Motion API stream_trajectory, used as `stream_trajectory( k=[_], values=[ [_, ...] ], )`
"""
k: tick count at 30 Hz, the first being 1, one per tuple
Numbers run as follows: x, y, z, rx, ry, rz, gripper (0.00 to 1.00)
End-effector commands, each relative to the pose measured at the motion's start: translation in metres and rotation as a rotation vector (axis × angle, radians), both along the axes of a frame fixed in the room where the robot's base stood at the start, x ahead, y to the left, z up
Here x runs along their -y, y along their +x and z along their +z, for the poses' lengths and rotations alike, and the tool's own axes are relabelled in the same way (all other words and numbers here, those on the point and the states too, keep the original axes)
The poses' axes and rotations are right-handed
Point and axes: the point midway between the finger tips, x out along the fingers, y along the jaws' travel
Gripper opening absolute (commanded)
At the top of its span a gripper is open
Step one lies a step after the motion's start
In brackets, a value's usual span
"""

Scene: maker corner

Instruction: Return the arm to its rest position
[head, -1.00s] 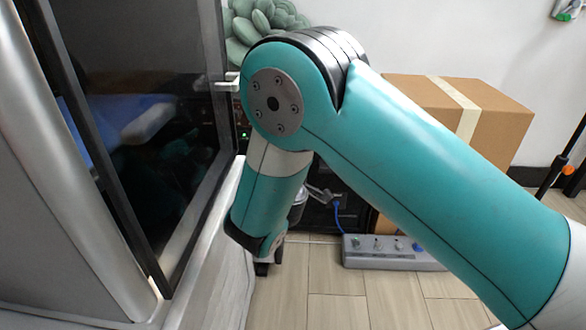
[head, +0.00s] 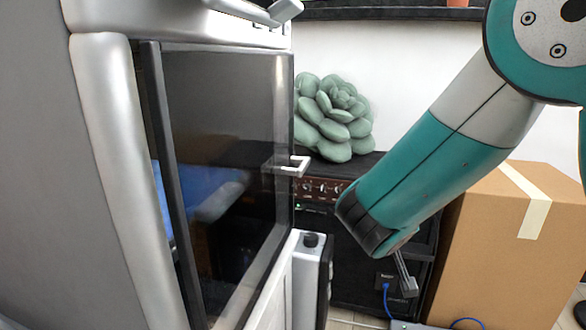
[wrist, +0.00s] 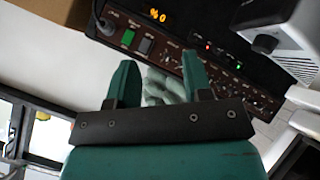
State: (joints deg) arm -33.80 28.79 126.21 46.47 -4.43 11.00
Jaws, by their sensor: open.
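My teal arm comes in from the upper right in the head view and bends down towards the middle. My gripper (head: 405,277) shows there only as a grey finger below the arm's dark end, in front of a black unit. In the wrist view my gripper (wrist: 160,75) has its two teal fingers apart, with nothing held between them. Pale green leaves of the plant show beyond the gap.
A green succulent-like plant (head: 335,120) sits on the black unit with knobs (head: 325,187). A cardboard box (head: 500,250) stands at the right.

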Motion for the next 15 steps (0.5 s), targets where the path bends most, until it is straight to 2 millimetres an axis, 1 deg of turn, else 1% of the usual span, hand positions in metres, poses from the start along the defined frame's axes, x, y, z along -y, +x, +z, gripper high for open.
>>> stream_trajectory(
  k=[1, 2, 3, 5, 6, 8, 9, 11, 12, 14, 15],
  values=[
    [0.004, -0.020, 0.027, -0.086, 0.106, -0.019, 0.46],
    [0.002, -0.034, 0.033, -0.146, 0.166, -0.018, 0.46],
    [-0.002, -0.053, 0.042, -0.226, 0.243, -0.007, 0.46],
    [-0.011, -0.084, 0.058, -0.339, 0.347, 0.027, 0.46],
    [-0.018, -0.105, 0.070, -0.408, 0.405, 0.060, 0.46],
    [-0.029, -0.135, 0.087, -0.498, 0.477, 0.120, 0.46],
    [-0.035, -0.155, 0.099, -0.550, 0.516, 0.163, 0.46],
    [-0.043, -0.182, 0.115, -0.620, 0.561, 0.228, 0.46],
    [-0.048, -0.199, 0.125, -0.660, 0.583, 0.273, 0.46],
    [-0.054, -0.223, 0.140, -0.713, 0.610, 0.340, 0.46],
    [-0.057, -0.239, 0.150, -0.743, 0.623, 0.385, 0.46]
  ],
)
